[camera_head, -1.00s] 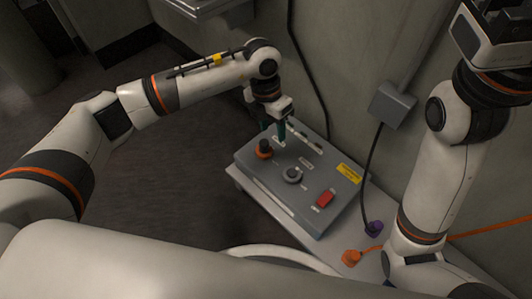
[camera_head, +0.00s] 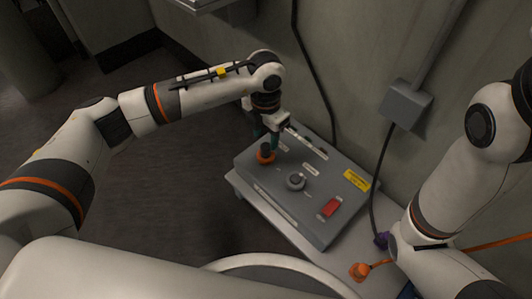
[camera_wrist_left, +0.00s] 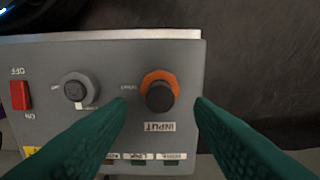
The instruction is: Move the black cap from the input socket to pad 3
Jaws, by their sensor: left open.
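The black cap (camera_head: 266,147) stands in the orange ring of the input socket (camera_head: 264,158), at the left end of the grey panel box. In the left wrist view the cap (camera_wrist_left: 160,96) sits above the INPUT label, between the two green fingertips. My left gripper (camera_head: 267,136) is open, its fingers pointing down around the cap's place with gaps on both sides; it holds nothing. Whether the tips are level with the cap is hard to tell. Pad 3 cannot be made out. My right gripper is out of view.
The grey panel box (camera_head: 275,192) also carries a round knob (camera_head: 296,181) and a red switch (camera_head: 331,207). A wall with a grey box (camera_head: 405,104) rises behind.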

